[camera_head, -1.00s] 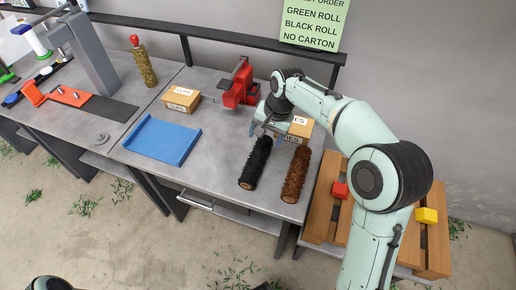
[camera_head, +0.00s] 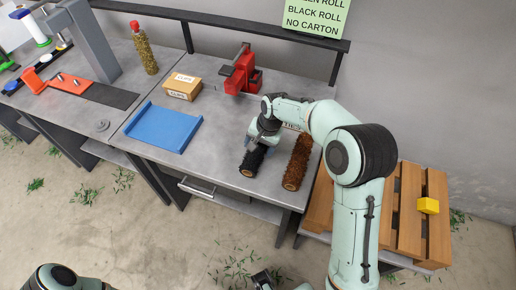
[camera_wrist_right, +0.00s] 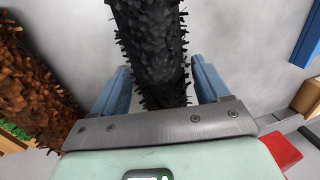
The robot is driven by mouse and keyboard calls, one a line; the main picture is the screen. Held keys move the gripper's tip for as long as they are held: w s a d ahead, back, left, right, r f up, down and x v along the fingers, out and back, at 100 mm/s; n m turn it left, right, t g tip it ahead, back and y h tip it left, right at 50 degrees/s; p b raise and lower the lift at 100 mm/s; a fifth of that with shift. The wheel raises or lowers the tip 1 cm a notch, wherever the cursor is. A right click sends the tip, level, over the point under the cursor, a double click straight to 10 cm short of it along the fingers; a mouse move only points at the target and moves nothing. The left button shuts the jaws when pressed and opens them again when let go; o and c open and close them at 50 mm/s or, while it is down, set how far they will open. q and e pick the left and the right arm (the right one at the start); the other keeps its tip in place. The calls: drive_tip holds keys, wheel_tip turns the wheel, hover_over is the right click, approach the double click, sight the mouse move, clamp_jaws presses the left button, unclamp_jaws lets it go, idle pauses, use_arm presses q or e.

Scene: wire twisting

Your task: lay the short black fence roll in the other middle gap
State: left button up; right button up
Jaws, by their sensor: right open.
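The short black fence roll (camera_head: 253,160) lies on the grey workbench, its near end toward the front edge. My right gripper (camera_head: 262,141) is over its far part, open. In the right wrist view the black roll (camera_wrist_right: 152,45) runs between the two blue fingers, with a gap visible on the right side. I cannot tell whether the left finger touches it. The wooden pallet (camera_head: 410,215) stands right of the bench, with gaps between its slats; my right arm hides part of it.
A brown roll (camera_head: 297,163) lies close beside the black one, to the right. A yellow block (camera_head: 428,206) sits on the pallet. A blue tray (camera_head: 163,128), clips carton (camera_head: 182,87) and red vise (camera_head: 242,74) stand on the bench. A carton behind my gripper is mostly hidden.

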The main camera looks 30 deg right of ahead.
drive_tip(key=shift+w+f, duration=0.1)
drive_tip(key=shift+f, duration=0.25)
drive_tip(key=c, duration=0.9)
drive_tip(key=shift+r, duration=0.1)
